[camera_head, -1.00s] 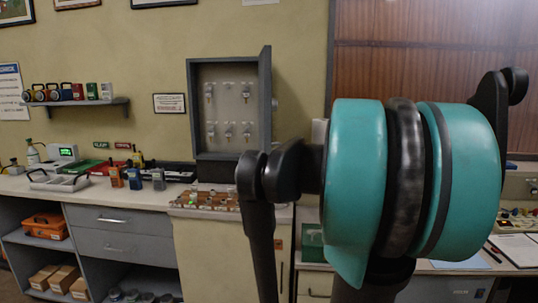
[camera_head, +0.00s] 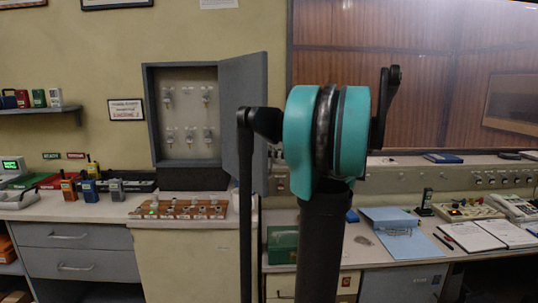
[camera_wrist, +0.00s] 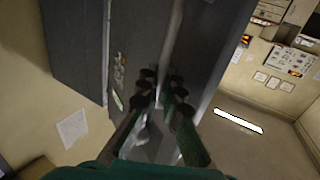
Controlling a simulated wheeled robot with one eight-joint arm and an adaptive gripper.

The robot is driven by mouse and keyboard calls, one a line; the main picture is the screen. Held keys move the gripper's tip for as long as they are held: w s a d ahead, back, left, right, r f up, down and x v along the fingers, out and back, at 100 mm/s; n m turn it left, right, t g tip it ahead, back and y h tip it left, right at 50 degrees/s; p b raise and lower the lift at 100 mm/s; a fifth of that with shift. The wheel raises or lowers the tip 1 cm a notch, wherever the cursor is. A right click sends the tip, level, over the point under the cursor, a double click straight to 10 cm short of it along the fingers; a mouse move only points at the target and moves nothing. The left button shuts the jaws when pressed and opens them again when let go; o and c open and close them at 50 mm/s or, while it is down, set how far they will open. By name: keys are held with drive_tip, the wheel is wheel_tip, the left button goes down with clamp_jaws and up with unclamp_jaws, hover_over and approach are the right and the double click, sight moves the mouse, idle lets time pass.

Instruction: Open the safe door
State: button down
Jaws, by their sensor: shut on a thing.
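The safe (camera_head: 150,115) is a grey wall cabinet with keys hanging inside. Its grey door (camera_head: 243,105) stands open, swung out to the right with a broad face showing. In the wrist view the door (camera_wrist: 205,50) is a dark panel rising ahead of my gripper, and part of the key interior (camera_wrist: 118,75) shows at its left. My gripper (camera_wrist: 161,88) has dark fingertips on green fingers and is shut on the door near its bright edge. I cannot tell whether a handle is between the fingers. In the head view my gripper is hidden behind my arm.
Below the safe is a counter with a wooden key board (camera_head: 180,209). Radios (camera_head: 90,188) stand at the left. A green box (camera_head: 282,244), blue folder (camera_head: 390,218) and telephone (camera_head: 515,208) are on the desk at the right.

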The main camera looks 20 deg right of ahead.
drive_tip(key=shift+w, duration=0.1)
drive_tip(key=c, duration=1.9)
unclamp_jaws()
drive_tip(key=v, duration=1.2)
drive_tip(key=shift+a, duration=0.1)
